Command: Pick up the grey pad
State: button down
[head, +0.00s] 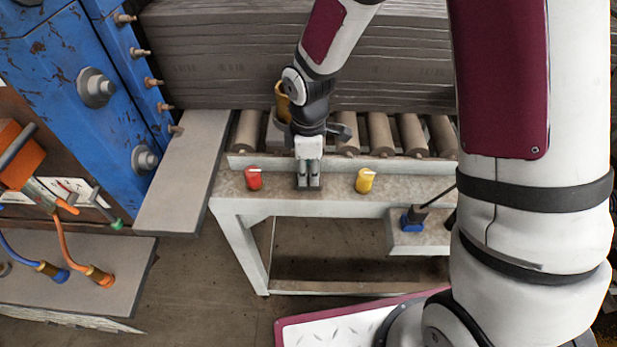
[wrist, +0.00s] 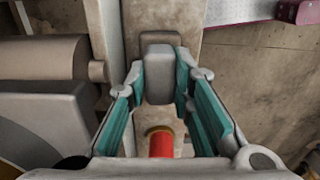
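The grey pad (wrist: 158,75) is a small grey block with rounded edges. In the wrist view it lies between the fingertips of my gripper (wrist: 161,68). The teal inner faces of the fingers stand close on both its sides. I cannot tell whether they touch it. In the head view my gripper (head: 308,184) points down at the front ledge of the roller table, between a red knob and a yellow knob. The pad is not clearly visible there, as the gripper covers that spot.
The red knob (head: 253,179) stands close left of my gripper, and also shows in the wrist view (wrist: 161,143). The yellow knob (head: 365,180) stands to the right. Rollers (head: 381,133) and a stack of grey slabs (head: 230,55) are behind. A blue machine (head: 75,60) stands left.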

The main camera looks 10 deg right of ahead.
aim_at(308, 169)
jog(key=shift+r, duration=0.15)
jog(key=shift+r, duration=0.55)
notch_tip(308, 169, up, 2)
jog(key=shift+w+b, duration=0.1)
jog(key=shift+b, duration=0.3)
jog(key=s+d+r+p, duration=0.1)
jog(key=s+d+p, duration=0.1)
jog(key=s, duration=1.4)
jog(key=shift+r+p, duration=0.35)
jog(key=shift+p, duration=0.3)
